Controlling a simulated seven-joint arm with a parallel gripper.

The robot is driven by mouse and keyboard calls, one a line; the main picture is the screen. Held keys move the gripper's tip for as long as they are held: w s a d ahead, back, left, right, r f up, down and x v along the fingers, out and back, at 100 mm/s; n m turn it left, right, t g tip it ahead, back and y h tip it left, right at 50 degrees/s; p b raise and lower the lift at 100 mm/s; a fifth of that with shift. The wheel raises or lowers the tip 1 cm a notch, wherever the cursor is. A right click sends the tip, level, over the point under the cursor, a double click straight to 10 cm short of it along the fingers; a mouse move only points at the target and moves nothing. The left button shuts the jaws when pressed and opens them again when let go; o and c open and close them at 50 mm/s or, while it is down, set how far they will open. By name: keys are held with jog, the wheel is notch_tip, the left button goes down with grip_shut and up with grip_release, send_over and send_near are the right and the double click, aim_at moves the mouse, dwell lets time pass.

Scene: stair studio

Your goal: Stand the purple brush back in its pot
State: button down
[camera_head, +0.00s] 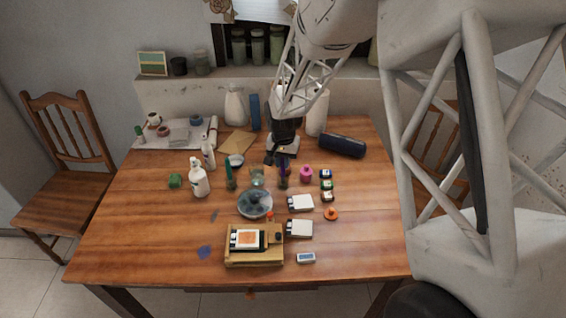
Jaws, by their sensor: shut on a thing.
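My gripper (281,156) hangs down over the middle of the table, back of centre, shut on the purple brush (284,167). The brush is small and dark here and looks roughly upright below the fingers. A small dark glassy pot (283,184) shows right under the brush. I cannot tell whether the brush's lower end is inside this pot, above it or in front of it. A clear glass jar (257,176) stands just to the left. A green brush-like thing (229,172) stands upright farther left.
A pink bottle (306,173) and small ink jars (326,174) stand close on the right. White bottles (198,178) stand left. A dark blue roll (342,146) lies behind right.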

jog(key=shift+f, duration=0.2)
jog(key=shift+f, duration=0.15)
jog(key=c, duration=1.1)
grip_release()
notch_tip(320, 180, up, 12)
jog(key=shift+r, duration=0.15)
dwell(0.3)
